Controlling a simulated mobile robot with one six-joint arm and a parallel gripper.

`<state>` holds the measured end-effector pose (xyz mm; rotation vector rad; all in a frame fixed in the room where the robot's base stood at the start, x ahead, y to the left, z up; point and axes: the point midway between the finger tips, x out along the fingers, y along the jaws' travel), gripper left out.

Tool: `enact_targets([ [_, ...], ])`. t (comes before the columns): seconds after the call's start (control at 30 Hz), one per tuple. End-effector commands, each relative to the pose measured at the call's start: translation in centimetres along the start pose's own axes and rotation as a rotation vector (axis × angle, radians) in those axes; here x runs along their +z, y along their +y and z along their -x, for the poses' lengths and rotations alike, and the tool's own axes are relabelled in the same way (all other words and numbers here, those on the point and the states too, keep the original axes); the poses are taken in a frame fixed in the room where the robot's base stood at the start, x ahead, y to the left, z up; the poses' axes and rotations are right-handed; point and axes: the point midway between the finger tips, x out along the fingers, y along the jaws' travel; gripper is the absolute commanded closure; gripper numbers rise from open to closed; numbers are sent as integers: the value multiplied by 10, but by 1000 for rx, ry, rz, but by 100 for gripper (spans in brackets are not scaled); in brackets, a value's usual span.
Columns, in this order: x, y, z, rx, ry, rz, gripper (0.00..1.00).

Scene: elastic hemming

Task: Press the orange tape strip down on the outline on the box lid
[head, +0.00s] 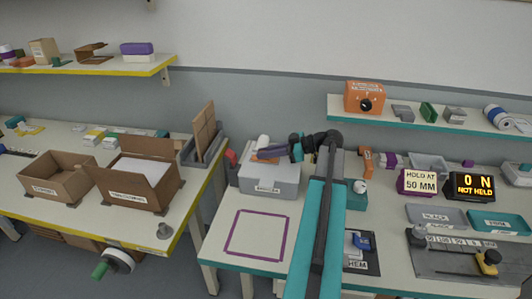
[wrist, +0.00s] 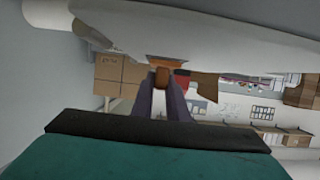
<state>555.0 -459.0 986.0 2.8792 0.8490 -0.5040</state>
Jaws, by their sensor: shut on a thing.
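My gripper (head: 292,150) is at the end of the teal arm, low over the right side of the top of a pale grey box (head: 268,180). In the wrist view my gripper's two dark fingers (wrist: 161,90) are shut on a small orange-brown piece, which looks like the orange tape strip (wrist: 163,77). In the head view an orange strip (head: 268,154) shows just left of the fingertips, at the box top. I cannot tell whether it touches the lid. No outline on the lid can be made out.
A white roll-like thing (head: 263,142) is by the strip. A purple square outline (head: 258,236) lies on the table in front of the box. Cardboard boxes (head: 138,192) stand at left. A sign (head: 420,182) reads "HOLD AT 50 MM"; a display (head: 472,186) reads "NOT HELD".

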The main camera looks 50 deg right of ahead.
Motion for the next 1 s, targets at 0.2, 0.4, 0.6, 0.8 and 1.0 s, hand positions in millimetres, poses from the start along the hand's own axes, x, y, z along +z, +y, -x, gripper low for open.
enact_targets([
  [0.2, 2, 0, -1, 0, 0, 0, 100],
  [0.4, 2, 0, -1, 0, 0, 0, 66],
  [0.6, 2, 0, -1, 0, 0, 0, 65],
  [0.8, 2, 0, 1, 1, 0, 0, 65],
  [1.0, 4, 1, 15, 2, 0, 0, 65],
])
